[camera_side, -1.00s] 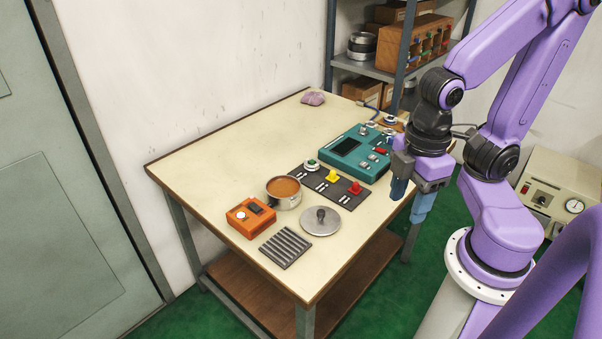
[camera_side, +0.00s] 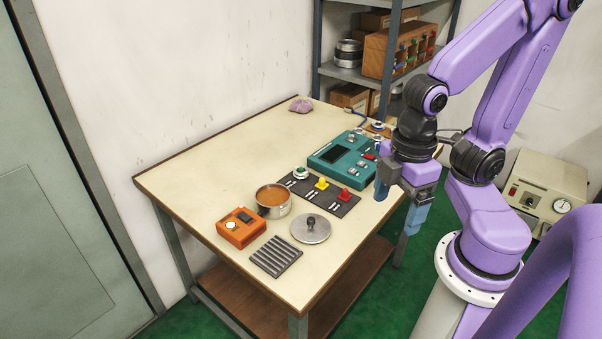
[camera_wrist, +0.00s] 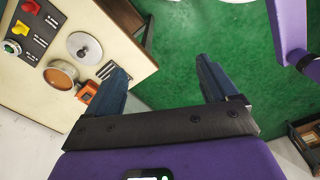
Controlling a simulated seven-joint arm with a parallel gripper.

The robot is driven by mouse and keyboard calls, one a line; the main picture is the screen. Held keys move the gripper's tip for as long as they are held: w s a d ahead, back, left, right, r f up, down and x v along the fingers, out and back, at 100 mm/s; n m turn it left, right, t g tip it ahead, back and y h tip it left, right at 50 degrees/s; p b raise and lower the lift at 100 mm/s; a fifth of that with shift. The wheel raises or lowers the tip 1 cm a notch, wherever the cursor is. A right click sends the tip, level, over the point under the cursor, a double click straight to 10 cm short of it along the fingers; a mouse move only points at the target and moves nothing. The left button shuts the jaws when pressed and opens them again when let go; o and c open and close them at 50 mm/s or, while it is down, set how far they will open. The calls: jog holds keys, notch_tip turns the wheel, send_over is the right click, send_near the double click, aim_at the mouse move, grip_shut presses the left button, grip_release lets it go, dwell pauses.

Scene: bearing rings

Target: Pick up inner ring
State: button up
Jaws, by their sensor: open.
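My gripper (camera_side: 399,212) hangs beyond the table's right edge with its two blue fingers pointing down, apart and empty. In the wrist view my gripper (camera_wrist: 165,82) is open, with only green floor between the fingers. I cannot tell for sure which part is the inner ring. A small pale round part with a green centre (camera_side: 300,173) stands on the dark mat (camera_side: 312,195), left of a yellow part and a red part. It also shows in the wrist view (camera_wrist: 12,46). Another small ring-like part (camera_side: 377,126) sits behind the teal box.
The teal box (camera_side: 343,158) stands near my gripper. A pot of brown contents (camera_side: 273,199), a round lid (camera_side: 311,229), an orange box (camera_side: 241,229) and a ribbed grey plate (camera_side: 276,256) stand in front. The table's left part (camera_side: 200,165) is clear.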

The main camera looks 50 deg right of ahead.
jog(key=w+m, duration=1.6)
jog(key=w, duration=1)
jog(key=m, duration=1.5)
send_over(301, 168)
notch_tip(301, 168, down, 8)
jog(key=f, duration=1)
jog(key=shift+s+d+f, duration=0.15)
jog(key=shift+d+f, duration=0.1)
jog(key=shift+a+f, duration=0.15)
jog(key=shift+f, duration=1.45)
jog(key=shift+a+f, duration=0.1)
jog(key=shift+f, duration=1.45)
jog(key=shift+c, duration=0.4)
